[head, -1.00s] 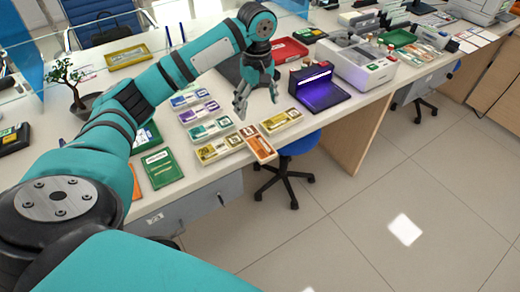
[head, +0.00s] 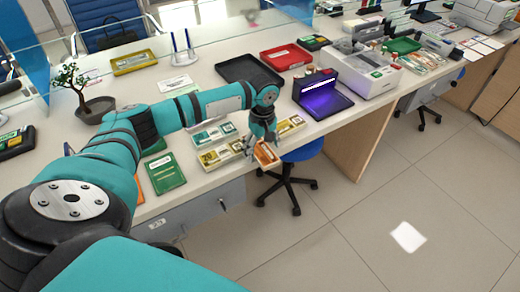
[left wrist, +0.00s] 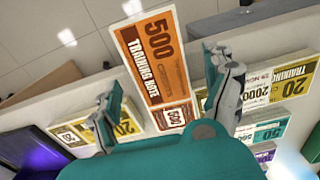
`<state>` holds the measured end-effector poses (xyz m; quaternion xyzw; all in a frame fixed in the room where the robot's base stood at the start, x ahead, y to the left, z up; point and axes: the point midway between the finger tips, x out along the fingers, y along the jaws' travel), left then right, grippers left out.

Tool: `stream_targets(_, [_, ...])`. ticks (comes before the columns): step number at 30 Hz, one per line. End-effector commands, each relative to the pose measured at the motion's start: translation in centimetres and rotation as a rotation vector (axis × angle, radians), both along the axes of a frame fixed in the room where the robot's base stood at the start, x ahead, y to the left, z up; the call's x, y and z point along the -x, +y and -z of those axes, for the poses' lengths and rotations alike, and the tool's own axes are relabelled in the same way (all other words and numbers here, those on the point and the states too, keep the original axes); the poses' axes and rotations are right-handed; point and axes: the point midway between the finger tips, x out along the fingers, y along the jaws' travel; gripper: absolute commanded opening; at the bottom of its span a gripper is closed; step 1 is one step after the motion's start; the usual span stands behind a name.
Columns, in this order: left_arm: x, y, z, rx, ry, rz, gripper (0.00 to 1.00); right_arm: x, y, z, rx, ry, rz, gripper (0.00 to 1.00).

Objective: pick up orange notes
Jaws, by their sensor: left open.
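The orange notes (left wrist: 158,55) are a stack marked 500 TRAINING NOTE. They also show in the head view (head: 266,156), at the front edge of the counter and jutting out past it. My left gripper (head: 262,148) is low over them, its fingers partly covering them. In the left wrist view my left gripper (left wrist: 166,95) is open, with one finger on each side of the orange stack and visible gaps between. Whether the fingertips reach down to the stack's height I cannot tell. My right gripper is not in view.
Yellow notes (head: 222,154) and teal notes (head: 213,134) lie left of the orange stack; more yellow notes (head: 290,124) lie to its right. A purple-lit device (head: 322,98) stands further right. A black tray (head: 250,70) lies behind. Open floor lies beyond the counter's front edge.

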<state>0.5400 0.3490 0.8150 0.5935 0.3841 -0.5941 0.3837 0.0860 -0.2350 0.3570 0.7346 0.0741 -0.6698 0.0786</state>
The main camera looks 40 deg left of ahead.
Motion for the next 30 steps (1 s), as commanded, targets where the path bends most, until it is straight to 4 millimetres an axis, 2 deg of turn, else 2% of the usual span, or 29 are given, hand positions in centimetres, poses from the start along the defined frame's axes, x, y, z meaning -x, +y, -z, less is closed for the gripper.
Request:
stream_targets(3, [0.02, 0.00, 0.67, -0.001, 0.000, 0.001, 0.85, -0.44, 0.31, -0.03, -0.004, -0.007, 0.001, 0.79])
stream_targets(9, [0.02, 0.01, 0.69, -0.001, 0.000, 0.001, 0.85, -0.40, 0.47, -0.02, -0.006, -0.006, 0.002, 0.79])
stream_targets(25, [0.00, 0.02, 0.61, -0.001, -0.001, 0.000, 0.16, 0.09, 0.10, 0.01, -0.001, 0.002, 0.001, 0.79])
stream_targets(30, [0.00, 0.02, 0.59, -0.001, -0.001, 0.000, 0.16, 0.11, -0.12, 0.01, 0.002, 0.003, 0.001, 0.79])
